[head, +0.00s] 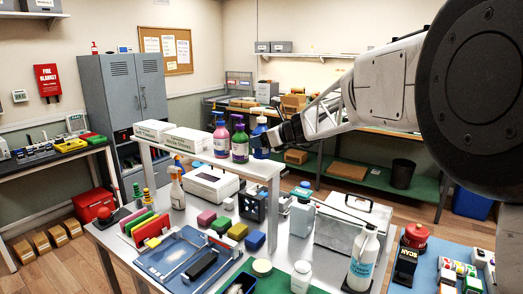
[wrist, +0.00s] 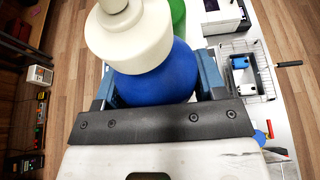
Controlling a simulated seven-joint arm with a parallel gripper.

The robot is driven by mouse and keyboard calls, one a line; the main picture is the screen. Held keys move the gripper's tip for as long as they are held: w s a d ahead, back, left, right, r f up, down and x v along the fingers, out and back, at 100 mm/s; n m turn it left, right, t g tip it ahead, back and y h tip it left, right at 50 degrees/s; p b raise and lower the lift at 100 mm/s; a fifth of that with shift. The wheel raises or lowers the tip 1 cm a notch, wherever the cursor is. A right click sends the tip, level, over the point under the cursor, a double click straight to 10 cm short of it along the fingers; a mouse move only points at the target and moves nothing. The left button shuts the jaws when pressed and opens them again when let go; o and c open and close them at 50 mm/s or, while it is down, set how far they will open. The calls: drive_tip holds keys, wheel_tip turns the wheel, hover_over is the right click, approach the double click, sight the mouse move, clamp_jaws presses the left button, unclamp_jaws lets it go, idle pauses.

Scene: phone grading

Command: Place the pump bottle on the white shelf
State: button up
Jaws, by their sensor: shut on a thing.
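The pump bottle is blue with a pale cream pump top. In the head view the pump bottle (head: 261,142) is upright at the right end of the white shelf (head: 262,172), beside the other bottles. Its base looks level with the shelf top, but I cannot tell whether it touches. My gripper (head: 291,133) reaches in from the right and is shut on it. In the wrist view the blue body (wrist: 155,85) sits between the two fingers, with the cream top (wrist: 130,40) nearest the camera.
A green bottle with a purple cap (head: 240,145) and a pink bottle with a blue cap (head: 221,141) stand left of the pump bottle. White boxes (head: 188,140) fill the shelf's left part. A spray bottle (head: 177,190) and a white case (head: 212,185) stand below on the bench.

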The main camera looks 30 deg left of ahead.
sight(262, 149)
drive_tip(key=shift+w+a, duration=0.2)
drive_tip(key=shift+a, duration=0.05)
drive_tip(key=shift+f, duration=1.8)
drive_tip(key=shift+f, duration=0.1)
drive_tip(key=o, duration=1.1)
drive_tip(key=shift+d, duration=0.15)
drive_tip(key=shift+d+r, duration=0.45)
drive_tip(key=shift+d, duration=0.15)
drive_tip(key=v, duration=1)
drive_tip(key=shift+d, duration=0.25)
